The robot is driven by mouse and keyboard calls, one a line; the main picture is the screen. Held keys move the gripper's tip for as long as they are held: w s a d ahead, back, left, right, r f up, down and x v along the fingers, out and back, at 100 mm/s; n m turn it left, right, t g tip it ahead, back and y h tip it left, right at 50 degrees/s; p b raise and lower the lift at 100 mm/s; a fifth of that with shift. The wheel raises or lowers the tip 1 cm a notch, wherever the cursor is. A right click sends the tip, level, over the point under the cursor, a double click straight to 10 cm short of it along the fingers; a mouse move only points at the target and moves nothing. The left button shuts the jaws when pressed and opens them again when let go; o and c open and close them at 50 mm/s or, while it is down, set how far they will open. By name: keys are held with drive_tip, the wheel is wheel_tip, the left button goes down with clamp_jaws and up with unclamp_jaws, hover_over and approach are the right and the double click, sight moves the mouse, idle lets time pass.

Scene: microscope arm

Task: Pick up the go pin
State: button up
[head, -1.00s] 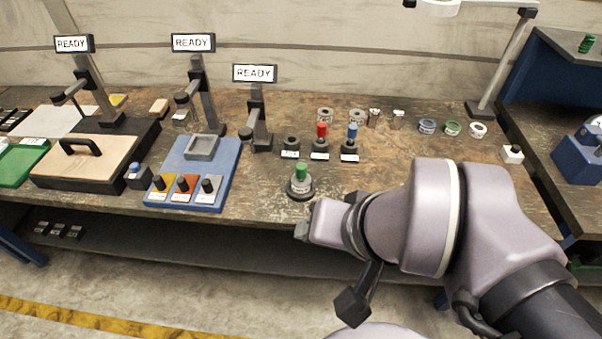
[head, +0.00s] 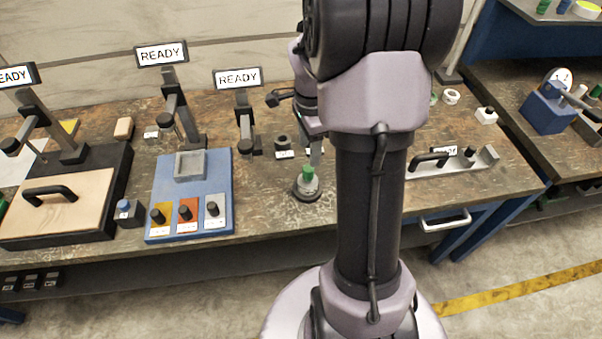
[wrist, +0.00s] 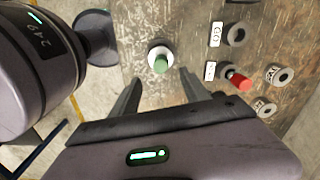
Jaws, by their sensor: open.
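The green-topped pin (head: 308,174) stands upright in a grey ring on a round dark base near the front of the bench. It also shows in the wrist view (wrist: 160,63), ahead of the fingers. My gripper (wrist: 160,78) is open and empty, with one finger to each side of the pin's line. In the head view my gripper (head: 316,152) is just above the pin, partly hidden by my arm. A black socket (wrist: 235,34) beside a "GO" label (wrist: 216,34) looks empty.
A red pin (wrist: 239,82) stands in a socket nearby, with metal rings (wrist: 278,75) beyond it. A blue fixture (head: 190,220) with several knobs lies to the left. My arm hides the bench's middle right, where a grey bar with a handle (head: 440,162) shows.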

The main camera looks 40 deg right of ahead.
sight(308, 168)
wheel_tip(308, 168, down, 11)
drive_tip(key=b, duration=0.4)
drive_tip(key=shift+w+r, duration=0.1)
drive_tip(key=shift+r, duration=0.15)
drive_tip(key=shift+c, duration=0.8)
clamp_jaws()
